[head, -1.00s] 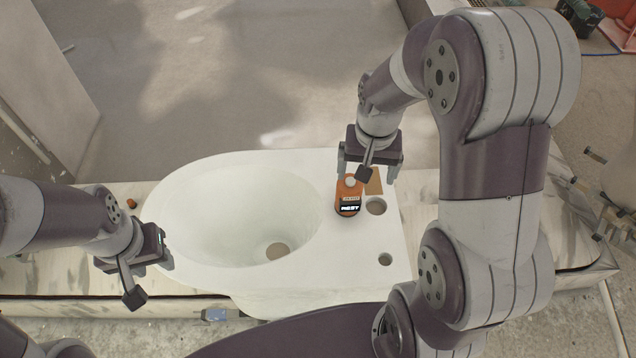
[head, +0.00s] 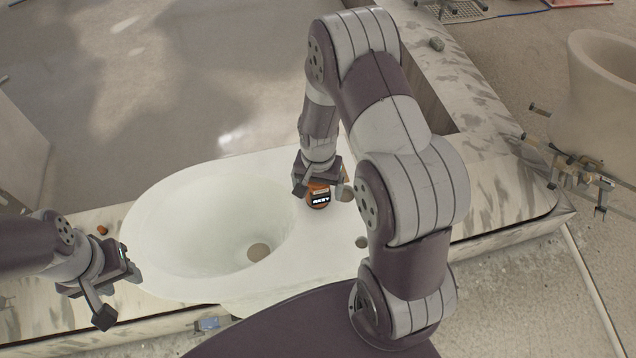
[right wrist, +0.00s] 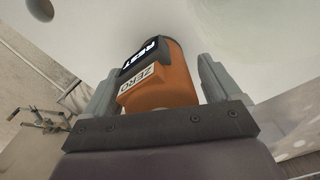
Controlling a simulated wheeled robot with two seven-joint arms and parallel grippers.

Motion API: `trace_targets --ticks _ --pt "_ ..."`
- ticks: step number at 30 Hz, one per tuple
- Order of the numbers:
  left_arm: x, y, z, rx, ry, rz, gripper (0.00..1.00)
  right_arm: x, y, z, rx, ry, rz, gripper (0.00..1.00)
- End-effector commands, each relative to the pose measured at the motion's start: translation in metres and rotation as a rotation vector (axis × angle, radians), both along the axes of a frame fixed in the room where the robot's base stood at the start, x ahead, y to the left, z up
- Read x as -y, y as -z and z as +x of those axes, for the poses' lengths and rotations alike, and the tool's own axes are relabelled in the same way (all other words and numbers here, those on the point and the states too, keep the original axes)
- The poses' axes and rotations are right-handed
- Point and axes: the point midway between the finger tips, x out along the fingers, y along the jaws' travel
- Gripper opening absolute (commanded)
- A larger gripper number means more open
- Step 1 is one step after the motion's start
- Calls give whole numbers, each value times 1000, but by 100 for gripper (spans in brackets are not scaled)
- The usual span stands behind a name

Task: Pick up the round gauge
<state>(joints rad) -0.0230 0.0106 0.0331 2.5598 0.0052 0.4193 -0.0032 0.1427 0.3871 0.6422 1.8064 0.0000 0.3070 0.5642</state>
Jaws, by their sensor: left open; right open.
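The orange rounded piece (head: 318,204), with a black REST label, stands on the flat right part of the white basin (head: 160,190). I take it for the round gauge; no dial face shows. In the right wrist view the orange piece (right wrist: 165,82) also shows a pale ZERO label and lies between the two grey fingers. My right gripper (head: 322,182) is open around it, with a visible gap at the right finger; the gripper partly hides its top in the head view. My left gripper (head: 124,272) is open and empty at the basin's left edge.
The basin has a deep bowl with a drain hole (head: 258,252), and a small hole (head: 362,242) at its right. A small orange item (head: 103,230) lies on the slab at left. Clamps (head: 575,170) stick out at the right slab edge.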

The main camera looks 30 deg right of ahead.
Motion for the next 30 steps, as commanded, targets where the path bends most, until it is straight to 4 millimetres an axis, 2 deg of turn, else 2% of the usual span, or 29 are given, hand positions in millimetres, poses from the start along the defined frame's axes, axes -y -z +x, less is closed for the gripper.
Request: trace_targets --ticks 6,7,9,12,14,15,23,26,30 --pt "0 0 0 -1 0 0 43 0 3 0 1 -1 0 91" --pt "0 0 0 -1 0 0 43 0 3 0 1 -1 0 84" --pt "0 0 0 -1 0 0 43 0 3 0 1 -1 0 61" --pt "0 0 0 -1 0 0 43 0 2 0 1 -1 0 34" --pt "0 0 0 -1 0 0 43 0 2 1 2 -1 -1 34" --pt "0 0 0 -1 0 0 43 0 2 1 2 -1 -1 30" --pt "0 3 0 -1 0 0 43 0 -1 1 4 -1 0 30" --pt "0 8 0 -1 0 0 43 0 -11 2 6 -1 -1 30" --pt "0 19 0 -1 0 0 43 0 -34 2 8 -1 -2 30"
